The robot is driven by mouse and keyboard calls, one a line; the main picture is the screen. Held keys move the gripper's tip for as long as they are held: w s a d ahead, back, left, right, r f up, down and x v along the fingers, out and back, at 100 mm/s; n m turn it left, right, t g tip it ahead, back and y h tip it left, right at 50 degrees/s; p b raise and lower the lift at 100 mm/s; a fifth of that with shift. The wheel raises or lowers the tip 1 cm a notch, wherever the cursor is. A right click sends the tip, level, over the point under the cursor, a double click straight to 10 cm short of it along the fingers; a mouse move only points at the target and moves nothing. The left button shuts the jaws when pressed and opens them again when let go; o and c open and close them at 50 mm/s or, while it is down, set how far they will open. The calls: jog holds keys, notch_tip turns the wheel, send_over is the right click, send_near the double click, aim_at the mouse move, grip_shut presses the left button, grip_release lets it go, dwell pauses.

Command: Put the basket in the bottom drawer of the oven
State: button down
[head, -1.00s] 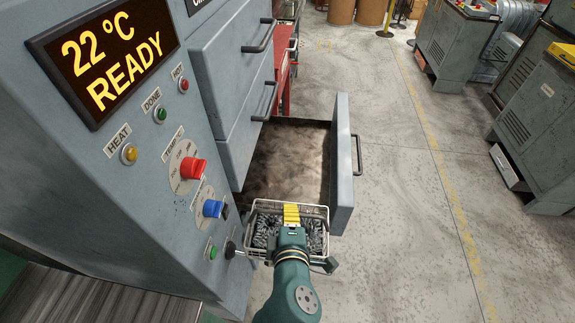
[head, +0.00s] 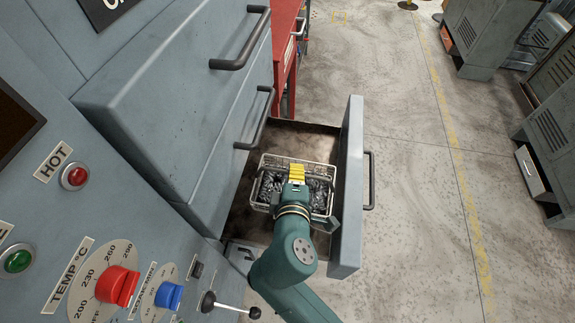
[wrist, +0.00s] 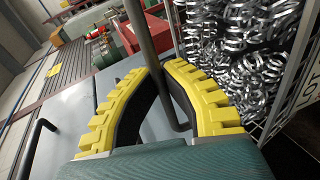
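The wire basket (head: 262,205), filled with metal coils, is within the outline of the open bottom drawer (head: 352,185) in the head view. Whether it rests on the drawer floor or hangs above it I cannot tell. My gripper (head: 297,172) is at the basket's middle, its yellow fingers closed around the dark basket handle. In the wrist view the handle bar (wrist: 160,70) passes between the yellow fingers of my gripper (wrist: 155,68). The basket's wire side (wrist: 287,90) and shiny coils show at the right. My arm hides the basket's near side.
The oven's upper drawers (head: 185,90) are shut, their handles jutting out above the open drawer's left side. The control panel (head: 60,235) with red and blue knobs and a lever (head: 225,305) is at the lower left. The floor (head: 410,220) right of the drawer is clear.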

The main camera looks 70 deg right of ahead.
jog(key=shift+d+r+p, duration=0.1)
jog(key=shift+r+p, duration=0.3)
jog(key=shift+p, duration=0.15)
jog(key=shift+r+p, duration=0.25)
jog(key=shift+p, duration=0.7)
jog(key=shift+r+y+p, duration=0.1)
jog(key=shift+y+p, duration=0.3)
jog(key=shift+p, duration=0.7)
jog(key=shift+a+f+p, duration=0.2)
jog(key=shift+p, duration=1)
jog(key=shift+y, duration=0.3)
notch_tip(320, 180, down, 11)
jog(key=b, duration=0.3)
jog(key=shift+r+b, duration=0.1)
jog(key=shift+b, duration=0.2)
jog(key=shift+w, duration=0.1)
jog(key=c, duration=1.7)
grip_release()
jog(key=shift+f, duration=0.35)
jog(key=o, duration=0.5)
jog(key=shift+c, duration=0.2)
